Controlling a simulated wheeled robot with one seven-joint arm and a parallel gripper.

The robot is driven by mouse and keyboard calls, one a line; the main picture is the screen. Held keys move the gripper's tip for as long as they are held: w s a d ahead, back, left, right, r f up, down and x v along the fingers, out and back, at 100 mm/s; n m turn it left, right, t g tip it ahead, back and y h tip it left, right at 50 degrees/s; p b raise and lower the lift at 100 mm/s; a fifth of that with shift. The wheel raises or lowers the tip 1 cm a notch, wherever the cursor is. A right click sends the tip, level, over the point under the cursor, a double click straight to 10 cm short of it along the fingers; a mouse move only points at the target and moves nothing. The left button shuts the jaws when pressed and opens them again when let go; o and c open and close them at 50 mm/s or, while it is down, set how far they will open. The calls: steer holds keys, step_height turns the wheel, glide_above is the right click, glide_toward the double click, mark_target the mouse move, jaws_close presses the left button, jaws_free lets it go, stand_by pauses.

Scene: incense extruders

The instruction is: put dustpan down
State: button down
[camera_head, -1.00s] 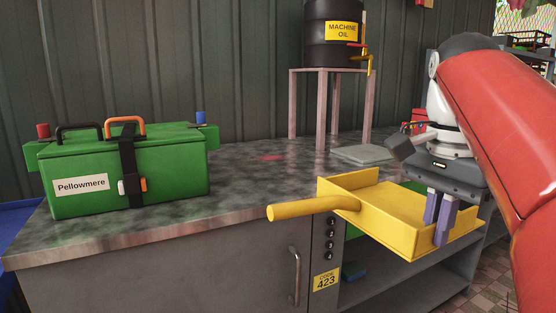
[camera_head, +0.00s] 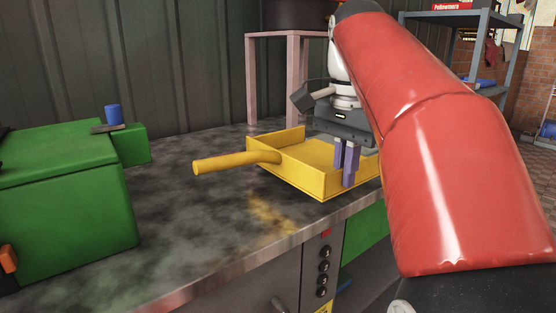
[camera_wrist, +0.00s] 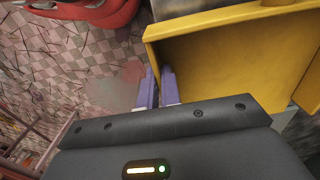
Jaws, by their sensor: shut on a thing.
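The yellow dustpan (camera_head: 310,166) is over the worktop (camera_head: 190,215) near its front edge, with its handle pointing left. It looks level; a yellow reflection shows on the worktop in front of it, and I cannot tell whether its underside touches. My gripper (camera_head: 346,182) points down with its purple fingers shut on the dustpan's near side wall. In the wrist view the fingers (camera_wrist: 158,92) are at the edge of the dustpan (camera_wrist: 230,55). My arm hides the dustpan's right end.
A pink-legged stand (camera_head: 280,85) bearing a dark drum is behind the dustpan. Clear worktop lies between toolbox and dustpan. Tiled floor (camera_wrist: 60,60) shows beyond the edge.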

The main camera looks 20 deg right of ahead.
steer(key=w+a, duration=0.1)
steer(key=w, duration=0.3)
steer(key=w+a+p, duration=0.1)
steer(key=w, duration=0.3)
steer(key=w+a+p, duration=0.1)
steer(key=w+a, duration=0.1)
steer(key=w, duration=0.2)
steer(key=shift+w+r, duration=0.1)
steer(key=shift+f, duration=1.85)
steer(key=shift+f, duration=0.15)
steer(key=c, duration=1.6)
jaws_free()
